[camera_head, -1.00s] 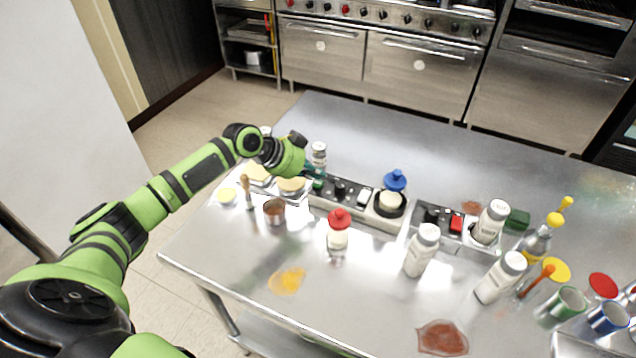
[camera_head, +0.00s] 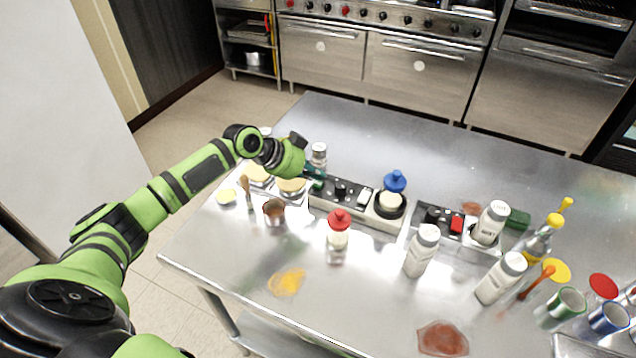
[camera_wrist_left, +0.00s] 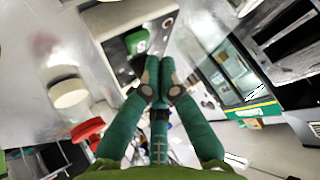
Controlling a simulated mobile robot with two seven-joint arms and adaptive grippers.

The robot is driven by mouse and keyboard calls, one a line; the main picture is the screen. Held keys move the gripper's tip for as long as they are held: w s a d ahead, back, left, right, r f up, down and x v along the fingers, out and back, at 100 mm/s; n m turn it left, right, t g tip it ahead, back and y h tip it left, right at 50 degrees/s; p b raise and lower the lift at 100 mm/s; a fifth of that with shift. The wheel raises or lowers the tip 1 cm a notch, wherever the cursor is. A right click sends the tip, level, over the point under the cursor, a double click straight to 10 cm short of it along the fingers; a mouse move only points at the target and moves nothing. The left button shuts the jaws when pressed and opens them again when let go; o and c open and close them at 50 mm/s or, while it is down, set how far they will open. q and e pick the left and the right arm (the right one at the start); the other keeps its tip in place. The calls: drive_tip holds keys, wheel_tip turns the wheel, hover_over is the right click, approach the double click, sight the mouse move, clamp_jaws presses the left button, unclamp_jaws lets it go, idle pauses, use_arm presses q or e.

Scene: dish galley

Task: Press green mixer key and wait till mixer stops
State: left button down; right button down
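A mixer with a long grey base (camera_head: 349,207) stands on the steel table, with a black knob, a white key and a blue-capped bottle (camera_head: 395,180) in its round holder. The green mixer key (camera_wrist_left: 137,42) shows on its panel in the left wrist view. My left gripper (camera_head: 314,174) is over the left end of this base. In the left wrist view its fingertips (camera_wrist_left: 158,82) are together, empty, close to the green key. I cannot tell whether they touch it. My right gripper is not in view.
A second unit with a red key (camera_head: 456,224) is to the right. A red-capped bottle (camera_head: 338,230), white bottles (camera_head: 422,252) and a copper cup (camera_head: 274,212) stand nearby. Yellow (camera_head: 286,282) and red-brown (camera_head: 442,339) spills lie in front. The table's far side is clear.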

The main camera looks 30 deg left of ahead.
sight(314, 184)
use_arm(q)
drive_tip(key=shift+f+b, duration=0.35)
drive_tip(key=shift+f, duration=0.05)
drive_tip(key=shift+f+b, duration=0.4)
drive_tip(key=shift+f, duration=0.1)
idle(0.5)
idle(0.4)
drive_tip(key=shift+r+p, duration=0.7)
drive_tip(key=shift+r, duration=0.2)
wheel_tip(314, 184, up, 5)
drive_tip(key=p, duration=0.4)
idle(0.6)
